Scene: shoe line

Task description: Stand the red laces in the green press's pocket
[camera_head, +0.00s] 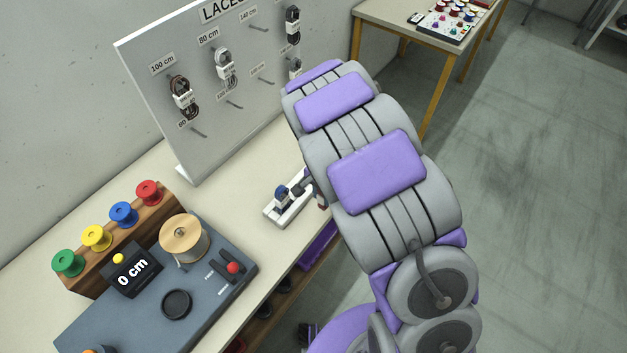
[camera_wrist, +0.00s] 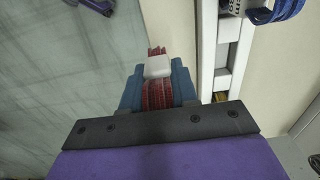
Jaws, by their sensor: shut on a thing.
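My gripper (camera_wrist: 158,72) is shut on the red laces (camera_wrist: 158,95) in the wrist view. The laces are a dark red bundle with a white band, and their red tip sticks out past the blue fingers. They are held above the edge of the pale bench, beside a white holder (camera_wrist: 222,55). In the head view my arm hides the gripper and most of the laces. I see no press that is clearly green in either view.
The white holder shows in the head view (camera_head: 275,212) with a dark blue bundle (camera_head: 282,193) on it. A lace board (camera_head: 150,90) stands behind. A grey measuring machine (camera_head: 120,315) and a spool rack (camera_head: 105,245) are at left. Floor is open at right.

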